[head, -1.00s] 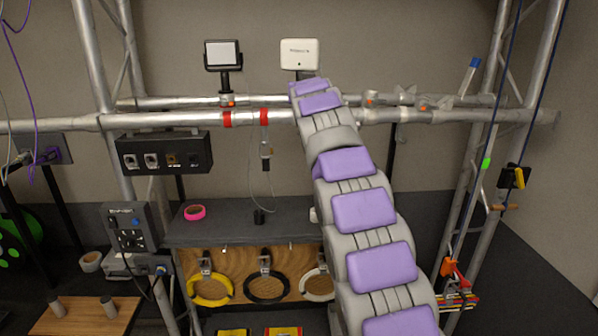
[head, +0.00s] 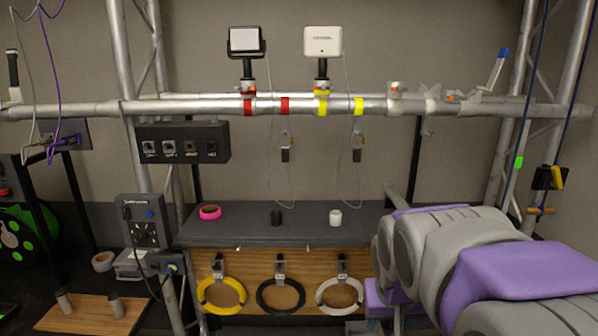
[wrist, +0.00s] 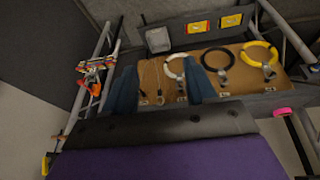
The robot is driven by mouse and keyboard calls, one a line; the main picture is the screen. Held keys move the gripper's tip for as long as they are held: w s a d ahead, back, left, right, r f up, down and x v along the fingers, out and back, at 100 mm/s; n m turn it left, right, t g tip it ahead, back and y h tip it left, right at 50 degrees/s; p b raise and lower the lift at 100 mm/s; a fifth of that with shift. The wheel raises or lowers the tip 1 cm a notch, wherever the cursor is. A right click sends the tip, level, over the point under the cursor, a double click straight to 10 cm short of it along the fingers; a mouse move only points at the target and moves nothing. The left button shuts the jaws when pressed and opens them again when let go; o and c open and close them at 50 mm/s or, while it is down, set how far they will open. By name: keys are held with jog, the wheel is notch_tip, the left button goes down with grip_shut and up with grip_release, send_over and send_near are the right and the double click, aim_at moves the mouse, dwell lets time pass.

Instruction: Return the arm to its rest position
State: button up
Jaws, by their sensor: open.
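My arm (head: 500,262), grey with purple pads, is folded low at the right of the head view. Its gripper end cannot be made out there. In the wrist view my gripper (wrist: 160,88) shows two blue fingers set apart with nothing held between them. That view is turned over, with the board of cable coils (wrist: 225,58) beyond the fingers. My arm stands clear of the truss rail (head: 200,107) and hides part of the lower right.
A black lamp (head: 246,42) and a white box (head: 322,41) stand on the rail above red and yellow bands. A shelf (head: 300,222) bears pink, black and white rolls. Yellow, black and white coils hang below. A socket box (head: 184,143) hangs at left.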

jog(key=s+f+g+b, duration=0.1)
jog(key=s+f+g, duration=0.1)
jog(key=s+f, duration=0.3)
jog(key=s+a+f+g+b, duration=0.1)
jog(key=s+f, duration=0.4)
jog(key=s, duration=0.7)
jog(key=s+a+f+g+y+b, duration=0.1)
jog(key=s+f+g+b, duration=0.1)
jog(key=s+f, duration=0.3)
jog(key=s, duration=0.4)
jog(key=shift+n+g, duration=0.3)
jog(key=shift+n, duration=0.1)
jog(key=shift+w+f, duration=0.1)
